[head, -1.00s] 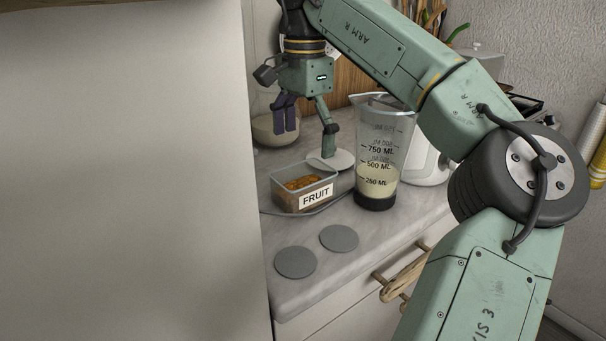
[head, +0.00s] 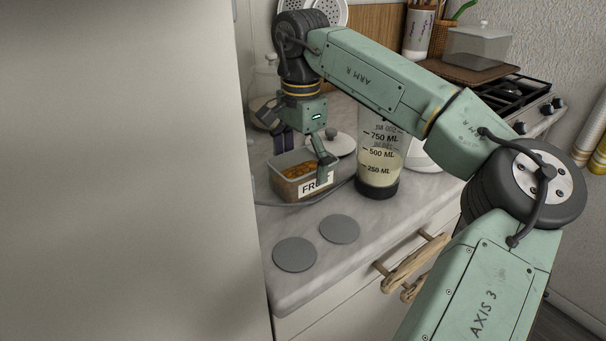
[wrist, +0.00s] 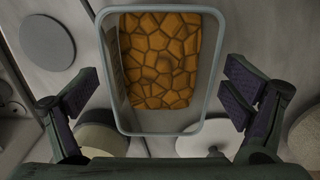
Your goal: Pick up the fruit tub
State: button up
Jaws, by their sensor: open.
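The fruit tub (head: 285,187) is a clear, grey-rimmed box with orange-brown pieces inside and a white label, standing on the counter. My gripper (head: 304,150) points down over it, open and empty. In the head view one finger overlaps the label, hiding part of the word, and the other is at the back left. In the wrist view the tub (wrist: 160,132) is seen from above, between the two spread fingers, with a gap on each side. I cannot tell exactly how far down the fingers reach beside its walls.
A measuring jug (head: 378,165) with pale liquid stands close to the tub's right. A round white lid (head: 343,145) lies behind it, and a glass jar (head: 264,88) stands at back left. Two flat grey discs (head: 295,254) lie in front. A tall pale panel (head: 120,180) blocks the left.

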jog(key=shift+f, duration=0.4)
jog(key=c, duration=1.4)
